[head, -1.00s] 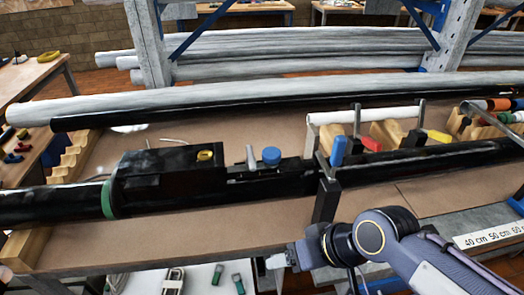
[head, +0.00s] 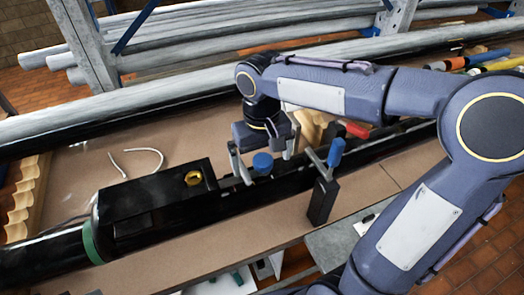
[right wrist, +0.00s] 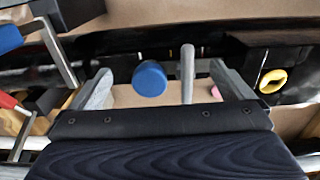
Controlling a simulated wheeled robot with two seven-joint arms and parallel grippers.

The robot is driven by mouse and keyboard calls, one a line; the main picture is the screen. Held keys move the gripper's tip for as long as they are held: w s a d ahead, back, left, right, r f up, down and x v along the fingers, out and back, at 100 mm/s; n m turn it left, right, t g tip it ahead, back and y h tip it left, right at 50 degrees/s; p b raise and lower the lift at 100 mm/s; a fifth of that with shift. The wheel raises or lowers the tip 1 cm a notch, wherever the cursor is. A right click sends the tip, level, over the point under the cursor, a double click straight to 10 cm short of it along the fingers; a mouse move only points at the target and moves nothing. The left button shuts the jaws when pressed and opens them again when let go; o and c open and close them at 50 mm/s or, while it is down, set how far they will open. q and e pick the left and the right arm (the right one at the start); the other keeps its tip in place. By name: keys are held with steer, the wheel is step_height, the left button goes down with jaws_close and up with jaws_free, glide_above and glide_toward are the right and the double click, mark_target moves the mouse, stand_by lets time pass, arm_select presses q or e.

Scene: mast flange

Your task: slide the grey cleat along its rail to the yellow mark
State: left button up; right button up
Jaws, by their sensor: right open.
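My right gripper (head: 265,168) is open above the black mast, with its fingers pointing down on either side of a blue knob (head: 263,163). In the right wrist view the blue knob (right wrist: 149,79) and a grey upright post (right wrist: 187,75), which looks like part of the grey cleat, stand between the open fingers (right wrist: 160,68). Neither finger visibly touches them. The cleat's base and most of the rail are hidden by the gripper. I cannot make out a separate yellow mark. My left gripper is out of view.
A clamp with a blue handle (head: 336,152) stands on the mast just right of my gripper. The black box (head: 155,203) and a green band (head: 90,243) lie to the left. The bench top (head: 260,225) in front is clear. Grey tubes (head: 200,50) lie behind.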

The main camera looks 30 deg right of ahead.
mark_target(243, 172)
step_height(243, 172, down, 3)
steer(key=shift+w+r+b, duration=0.1)
steer(key=shift+r+b, duration=0.05)
steer(key=shift+b, duration=0.75)
step_height(243, 172, down, 4)
steer(key=b, duration=0.3)
steer(key=shift+r, duration=0.35)
steer(key=shift+c, duration=1.3)
jaws_close()
